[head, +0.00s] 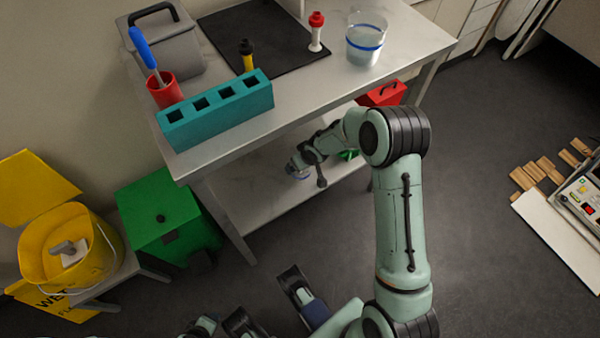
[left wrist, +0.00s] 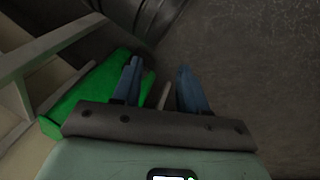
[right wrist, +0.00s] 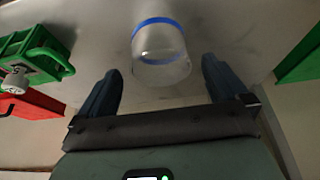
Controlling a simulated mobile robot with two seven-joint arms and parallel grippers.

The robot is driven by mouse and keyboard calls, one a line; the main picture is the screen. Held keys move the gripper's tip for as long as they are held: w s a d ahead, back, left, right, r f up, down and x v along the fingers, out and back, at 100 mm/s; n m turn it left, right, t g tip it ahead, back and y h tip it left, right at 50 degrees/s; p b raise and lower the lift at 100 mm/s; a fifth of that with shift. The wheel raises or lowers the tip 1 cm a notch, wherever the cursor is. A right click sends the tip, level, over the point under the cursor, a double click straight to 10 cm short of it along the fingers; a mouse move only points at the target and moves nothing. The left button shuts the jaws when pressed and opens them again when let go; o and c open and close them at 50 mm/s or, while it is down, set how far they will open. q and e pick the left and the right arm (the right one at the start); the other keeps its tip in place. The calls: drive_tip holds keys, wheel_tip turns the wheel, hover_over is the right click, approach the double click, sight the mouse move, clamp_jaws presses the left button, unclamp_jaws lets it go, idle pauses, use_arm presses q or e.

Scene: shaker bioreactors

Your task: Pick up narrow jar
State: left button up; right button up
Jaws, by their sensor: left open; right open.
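A clear jar with a blue band (right wrist: 160,48) stands on the lower shelf, directly ahead of my right gripper (right wrist: 160,72). I take it for the narrow jar. In the right wrist view its near end lies between the two open fingers, with a gap on each side. In the head view this jar (head: 298,173) is mostly hidden by my right wrist. Another clear vessel with a blue band (head: 366,42) stands on the tabletop and looks wider. My left gripper (left wrist: 160,70) is open and empty, pointing down over the floor near the green box (left wrist: 92,96).
On the lower shelf, a green crate (right wrist: 32,50) and red box (right wrist: 30,105) sit left of the jar in the right wrist view. The tabletop edge (head: 340,102) overhangs the shelf. A teal rack (head: 215,112) and red cup (head: 163,92) stand above.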

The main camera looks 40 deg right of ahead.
drive_tip(key=b+x, duration=0.1)
drive_tip(key=x, duration=0.2)
drive_tip(key=b+x, duration=0.1)
drive_tip(key=x, duration=0.1)
drive_tip(key=shift+f, duration=0.3)
drive_tip(key=shift+w+f, duration=0.15)
drive_tip(key=shift+f, duration=0.05)
use_arm(q)
drive_tip(key=f, duration=0.1)
drive_tip(key=a+f, duration=0.1)
drive_tip(key=f, duration=0.1)
drive_tip(key=shift+a, duration=0.15)
use_arm(e)
drive_tip(key=shift+r, duration=0.1)
drive_tip(key=c, duration=1)
use_arm(q)
drive_tip(key=shift+r, duration=0.1)
use_arm(e)
drive_tip(key=shift+r, duration=0.1)
